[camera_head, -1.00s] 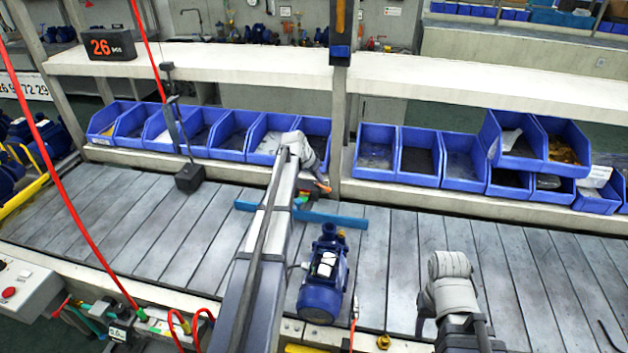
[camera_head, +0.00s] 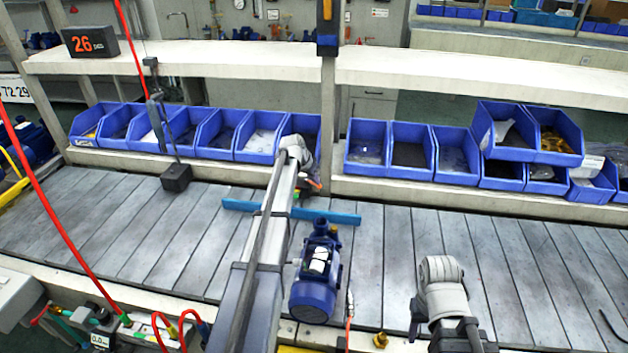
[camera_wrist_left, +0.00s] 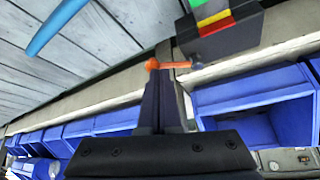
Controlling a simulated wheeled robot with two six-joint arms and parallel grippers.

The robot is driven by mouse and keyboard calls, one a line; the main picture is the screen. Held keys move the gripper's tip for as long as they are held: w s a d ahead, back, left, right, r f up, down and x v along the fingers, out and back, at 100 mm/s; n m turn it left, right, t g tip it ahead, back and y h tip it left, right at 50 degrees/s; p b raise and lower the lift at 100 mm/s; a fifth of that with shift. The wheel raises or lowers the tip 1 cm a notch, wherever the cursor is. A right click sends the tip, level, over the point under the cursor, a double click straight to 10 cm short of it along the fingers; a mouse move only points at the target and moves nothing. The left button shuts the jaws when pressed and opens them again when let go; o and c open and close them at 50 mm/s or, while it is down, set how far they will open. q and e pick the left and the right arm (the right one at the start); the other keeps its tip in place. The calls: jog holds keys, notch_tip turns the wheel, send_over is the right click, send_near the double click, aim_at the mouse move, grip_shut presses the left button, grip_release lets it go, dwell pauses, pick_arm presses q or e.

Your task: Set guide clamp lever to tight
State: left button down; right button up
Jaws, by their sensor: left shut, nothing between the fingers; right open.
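The guide clamp shows in the left wrist view as a dark block (camera_wrist_left: 222,38) with a green, yellow and red scale. Its orange lever (camera_wrist_left: 178,65) lies crosswise below the block. My left gripper (camera_wrist_left: 162,72) is shut and empty, its fingertips right at the lever's knobbed left end; whether they touch I cannot tell. In the head view my left gripper (camera_head: 313,184) is beyond the blue guide rail (camera_head: 338,217), and my wrist mostly hides the clamp and lever.
A blue pump (camera_head: 318,285) stands on the slatted conveyor (camera_head: 390,260) between my arms. Blue bins (camera_head: 365,150) line the far side under a pale shelf (camera_head: 200,63). A dark block (camera_head: 176,178) hangs at left. The conveyor at right is mostly clear.

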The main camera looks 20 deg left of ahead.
pick_arm(q)
jog(key=shift+w+d+n+y, duration=0.2)
jog(key=shift+w+n+y, duration=0.2)
jog(key=shift+n, duration=0.4)
jog(key=shift+w+d+n+y, duration=0.15)
jog(key=shift+n+y, duration=0.15)
jog(key=shift+n, duration=0.2)
jog(key=shift+w, duration=0.65)
jog(key=shift+s+a, duration=0.4)
jog(key=shift+s, duration=0.3)
jog(key=shift+r, duration=0.1)
